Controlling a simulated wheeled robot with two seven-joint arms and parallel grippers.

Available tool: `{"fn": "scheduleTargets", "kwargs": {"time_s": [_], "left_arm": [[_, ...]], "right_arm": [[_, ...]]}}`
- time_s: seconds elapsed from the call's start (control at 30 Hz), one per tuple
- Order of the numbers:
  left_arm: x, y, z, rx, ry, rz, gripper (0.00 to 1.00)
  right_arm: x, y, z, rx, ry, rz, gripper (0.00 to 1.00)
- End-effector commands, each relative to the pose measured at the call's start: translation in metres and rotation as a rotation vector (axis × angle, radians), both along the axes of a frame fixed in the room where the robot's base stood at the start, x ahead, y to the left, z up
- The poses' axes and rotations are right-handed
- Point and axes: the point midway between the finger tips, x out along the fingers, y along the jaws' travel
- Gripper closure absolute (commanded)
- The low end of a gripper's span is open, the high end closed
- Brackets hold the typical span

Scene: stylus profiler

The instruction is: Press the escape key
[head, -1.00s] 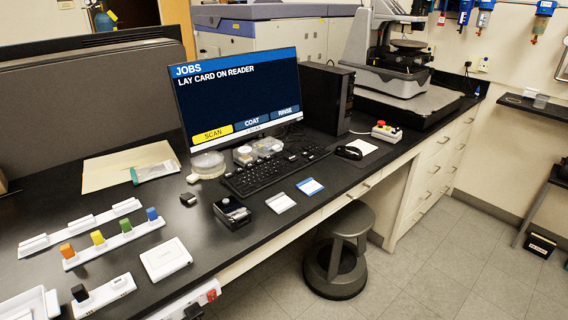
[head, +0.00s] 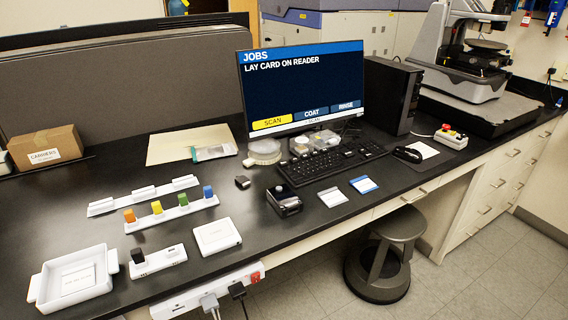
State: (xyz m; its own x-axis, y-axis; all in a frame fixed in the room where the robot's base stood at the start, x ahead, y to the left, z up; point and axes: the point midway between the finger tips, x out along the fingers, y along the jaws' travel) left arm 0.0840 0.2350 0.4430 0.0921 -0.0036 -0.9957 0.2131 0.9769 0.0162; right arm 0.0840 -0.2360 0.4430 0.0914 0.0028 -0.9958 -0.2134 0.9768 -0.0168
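A black keyboard (head: 330,163) lies on the dark bench in front of the monitor (head: 304,87). The escape key is too small to make out; the keyboard's left end is near the black box with small items (head: 284,200). The monitor shows "JOBS" and "LAY CARD ON READER", with a yellow SCAN button and blue COAT and RINSE buttons. Neither of my grippers shows in the head view.
Two cards (head: 333,197) lie in front of the keyboard, and a mouse (head: 407,154) lies to its right. Clear plastic dishes (head: 264,150) stand behind it. Coloured blocks on a white rack (head: 171,214) and a white tray (head: 72,279) are at left. A stool (head: 380,262) stands below.

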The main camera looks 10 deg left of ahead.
Motion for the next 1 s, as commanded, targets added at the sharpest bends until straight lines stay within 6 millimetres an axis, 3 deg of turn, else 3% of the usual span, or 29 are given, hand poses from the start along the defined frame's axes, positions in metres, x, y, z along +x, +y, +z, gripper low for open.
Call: {"fn": "scheduleTargets", "kwargs": {"time_s": [0.17,0.7,1.0], "left_arm": [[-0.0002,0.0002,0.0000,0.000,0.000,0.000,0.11],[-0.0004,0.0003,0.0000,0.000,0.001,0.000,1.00],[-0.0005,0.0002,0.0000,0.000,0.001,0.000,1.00]], "right_arm": [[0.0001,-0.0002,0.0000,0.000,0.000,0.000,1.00],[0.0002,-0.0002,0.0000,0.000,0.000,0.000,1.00],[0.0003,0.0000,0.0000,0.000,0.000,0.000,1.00]]}}
